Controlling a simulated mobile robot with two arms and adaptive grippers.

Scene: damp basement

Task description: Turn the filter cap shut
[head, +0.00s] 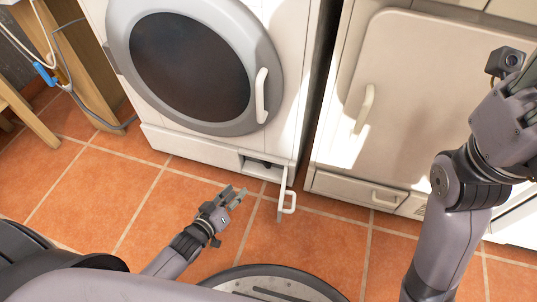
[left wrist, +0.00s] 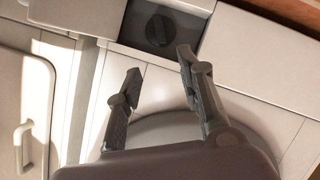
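The filter cap (left wrist: 159,30) is a dark round knob with a raised grip bar, set in a dark recess low on the front of the white washing machine (head: 150,143). In the head view the recess (head: 262,167) shows as a small dark opening, the cap hardly distinguishable. Its small flap (head: 284,190) stands open at the right. My left gripper (head: 237,195) is in front of the recess, apart from the cap. In the left wrist view its fingers (left wrist: 160,64) are spread with nothing between them. My right gripper (head: 525,85) is at the right edge, partly cut off.
The washer's round door (head: 190,65) is closed above the recess. A second white appliance (head: 425,100) with a handle stands to the right across a narrow gap. Wooden legs and cables are at the left. The tiled floor (head: 190,200) in front is mostly clear.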

